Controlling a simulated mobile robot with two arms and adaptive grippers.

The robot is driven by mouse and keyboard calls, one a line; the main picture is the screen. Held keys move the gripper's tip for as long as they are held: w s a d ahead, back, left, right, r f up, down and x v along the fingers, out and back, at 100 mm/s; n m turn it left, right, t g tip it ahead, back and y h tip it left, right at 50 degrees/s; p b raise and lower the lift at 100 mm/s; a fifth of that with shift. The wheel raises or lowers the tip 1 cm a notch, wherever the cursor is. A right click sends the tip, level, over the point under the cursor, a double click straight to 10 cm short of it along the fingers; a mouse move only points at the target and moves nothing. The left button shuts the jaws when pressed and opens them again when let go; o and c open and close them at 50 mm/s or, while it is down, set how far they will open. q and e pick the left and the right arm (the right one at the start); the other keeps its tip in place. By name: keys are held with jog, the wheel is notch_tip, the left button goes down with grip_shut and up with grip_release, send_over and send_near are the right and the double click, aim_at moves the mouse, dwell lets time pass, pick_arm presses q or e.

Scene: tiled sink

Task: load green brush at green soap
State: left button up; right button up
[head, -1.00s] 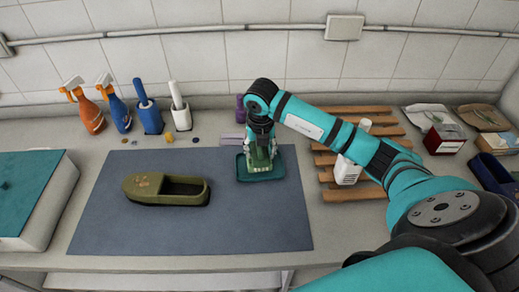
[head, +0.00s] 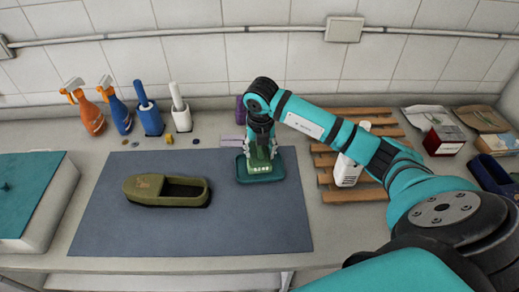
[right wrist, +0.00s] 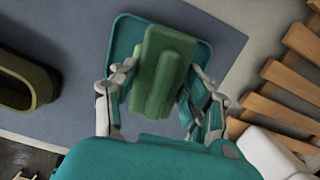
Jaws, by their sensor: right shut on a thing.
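My right gripper (head: 261,155) points down over the small teal tray (head: 242,176) on the blue-grey mat and is shut on the green brush. In the right wrist view the brush (right wrist: 162,75) is a green block with a raised ridge, between my right gripper's two fingers (right wrist: 157,90). The tray's rim (right wrist: 116,40) shows behind it. In the head view the brush's pale green underside (head: 259,169) shows just over the tray; I cannot tell whether it touches. I cannot make out the green soap separately; the brush and gripper cover the tray's middle. My left gripper is out of view.
An olive clog (head: 150,190) lies on the mat (head: 200,229), left of the tray. A wooden rack (head: 385,131) with a white bottle (head: 348,171) stands to the right. Spray bottles (head: 92,113) and brush holders (head: 151,119) line the back. The mat's front is clear.

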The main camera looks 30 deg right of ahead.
jog(key=shift+r+p, duration=1.65)
jog(key=shift+r, duration=1.4)
jog(key=shift+s+a+f+n, duration=0.1)
jog(key=shift+a+n, duration=0.35)
jog(key=shift+n, duration=0.45)
jog(key=s+a+m+g+b, duration=0.1)
jog(key=s+a+m+b, duration=0.2)
jog(key=m, duration=1.3)
jog(key=s+a+m+g+b, duration=0.2)
jog(key=s+a+m, duration=0.7)
jog(key=m, duration=0.7)
jog(key=s+b, duration=0.1)
jog(key=s, duration=0.1)
jog(key=shift+s+a+f+m+y+b, duration=0.2)
jog(key=shift+s+a+m+y+b, duration=0.1)
jog(key=shift+y+b, duration=0.1)
